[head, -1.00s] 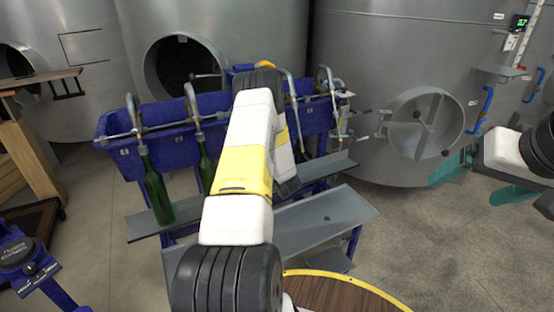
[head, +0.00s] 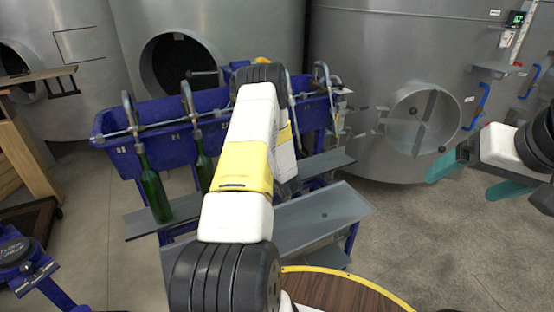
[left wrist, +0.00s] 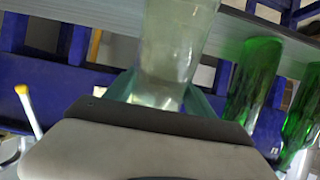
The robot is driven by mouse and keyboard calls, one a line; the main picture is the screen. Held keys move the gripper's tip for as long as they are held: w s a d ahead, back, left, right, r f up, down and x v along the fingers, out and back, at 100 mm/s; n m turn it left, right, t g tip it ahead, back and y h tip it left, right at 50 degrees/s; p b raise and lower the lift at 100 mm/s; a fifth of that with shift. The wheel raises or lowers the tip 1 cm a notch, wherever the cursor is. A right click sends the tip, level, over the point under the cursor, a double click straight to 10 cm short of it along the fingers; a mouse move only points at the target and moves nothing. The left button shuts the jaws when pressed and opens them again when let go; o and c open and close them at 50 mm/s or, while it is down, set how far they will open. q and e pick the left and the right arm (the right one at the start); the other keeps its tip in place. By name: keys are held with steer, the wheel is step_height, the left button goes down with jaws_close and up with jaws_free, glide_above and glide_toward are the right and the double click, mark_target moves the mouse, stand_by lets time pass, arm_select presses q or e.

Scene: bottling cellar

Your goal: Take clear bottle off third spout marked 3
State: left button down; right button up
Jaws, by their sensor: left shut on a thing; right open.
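The clear bottle (left wrist: 175,45) shows in the left wrist view between the teal fingers of my left gripper (left wrist: 160,92), which is shut on it. In the head view my own left arm covers this gripper, the bottle and the middle of the filler trough, so I cannot see the third spout or tell whether the bottle touches it. The blue trough (head: 168,145) has curved metal spouts along its front. My right gripper (head: 480,178) is open and empty at the far right, well away from the trough.
Two green bottles, a nearer one (head: 154,190) and another (head: 203,168), hang at spouts left of my arm. A grey shelf (head: 143,222) runs below, with a lower grey tray (head: 325,215) in front. A round wooden top (head: 345,294) is near me. Large steel tanks (head: 400,60) stand behind.

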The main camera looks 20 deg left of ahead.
arm_select(q)
steer(key=shift+s+d+f, duration=1.2)
steer(key=shift+d+f, duration=0.2)
steer(key=shift+f, duration=2.55)
steer(key=shift+s+d+f, duration=1.15)
steer(key=shift+d+f, duration=0.25)
steer(key=shift+f, duration=2.5)
steer(key=f+v, duration=0.1)
steer(key=v, duration=0.6)
steer(key=shift+s+d, duration=0.2)
steer(key=shift+r, duration=0.1)
